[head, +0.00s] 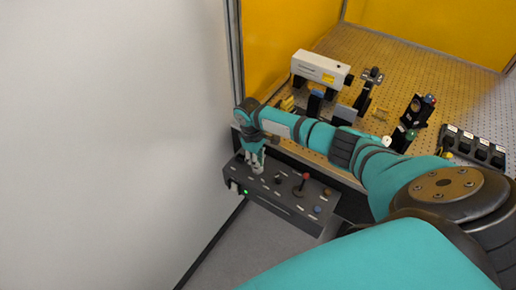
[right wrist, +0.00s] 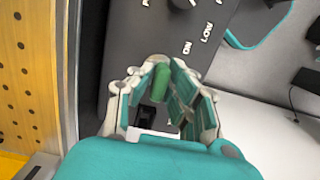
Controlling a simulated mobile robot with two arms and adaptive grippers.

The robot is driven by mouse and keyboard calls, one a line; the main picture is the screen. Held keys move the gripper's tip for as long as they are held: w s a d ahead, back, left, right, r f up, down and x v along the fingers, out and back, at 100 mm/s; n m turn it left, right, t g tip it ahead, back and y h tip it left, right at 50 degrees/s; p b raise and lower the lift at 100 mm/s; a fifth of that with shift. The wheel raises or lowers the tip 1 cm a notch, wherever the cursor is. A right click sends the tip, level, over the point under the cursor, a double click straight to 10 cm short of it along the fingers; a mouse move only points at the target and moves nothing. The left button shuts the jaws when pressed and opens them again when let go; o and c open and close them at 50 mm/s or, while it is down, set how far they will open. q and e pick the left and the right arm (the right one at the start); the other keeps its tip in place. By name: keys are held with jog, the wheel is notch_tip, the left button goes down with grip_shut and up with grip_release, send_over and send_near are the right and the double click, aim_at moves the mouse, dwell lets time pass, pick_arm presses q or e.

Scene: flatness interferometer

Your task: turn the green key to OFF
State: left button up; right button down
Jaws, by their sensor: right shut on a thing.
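The green key (right wrist: 160,83) shows in the right wrist view between the two fingers of my right gripper (right wrist: 162,95), which is shut on it. An "ON" label (right wrist: 187,47) is on the dark panel just past the key. In the head view my right gripper (head: 256,162) reaches down to the left end of the dark control panel (head: 285,206). The key is hidden there by the gripper. Its exact angle is hard to tell. My left gripper is not in view.
The panel also carries a red-tipped lever (head: 305,178), a blue knob (head: 317,210) and a lit green lamp (head: 245,191). A perforated optical table (head: 400,90) with a white laser box (head: 321,68) lies behind. A white wall (head: 110,130) stands close on the left.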

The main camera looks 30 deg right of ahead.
jog(key=shift+s+f+m, duration=0.1)
jog(key=shift+f+m, duration=0.05)
jog(key=shift+m, duration=0.35)
jog(key=c, duration=1.2)
grip_release()
jog(key=shift+c, duration=0.2)
jog(key=shift+r+p, duration=0.4)
jog(key=shift+r, duration=3.2)
